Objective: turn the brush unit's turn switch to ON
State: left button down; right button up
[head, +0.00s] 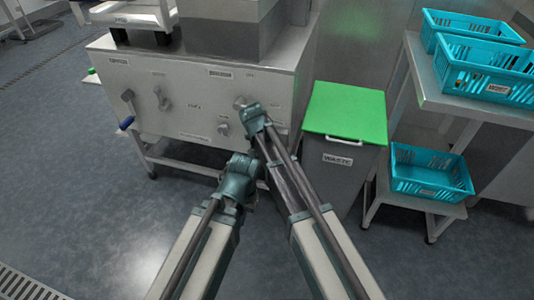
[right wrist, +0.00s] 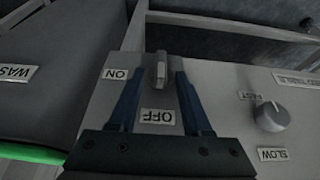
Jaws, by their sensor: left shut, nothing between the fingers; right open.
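The turn switch (right wrist: 161,68) is a small pale lever on the grey panel (right wrist: 235,90) in the right wrist view. Its lever lies in line with the OFF label (right wrist: 158,116); the ON label (right wrist: 114,74) is off to its left. My right gripper (right wrist: 161,76) is open, its two blue fingers on either side of the lever; contact cannot be told. In the head view, my right arm's end hides the switch. My left gripper (head: 243,162) is shut and empty, low in front of the panel.
A slow-fast knob (right wrist: 272,115) sits beside the switch. The head view shows other knobs (head: 240,102) and a blue-handled crank (head: 127,122) on the panel. A green-lidded waste bin (head: 340,165) stands close at right, then a shelf with turquoise crates (head: 430,175). The floor at left is clear.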

jog(key=shift+w+f, duration=0.15)
jog(key=shift+f, duration=0.25)
jog(key=shift+r, duration=0.1)
grip_shut()
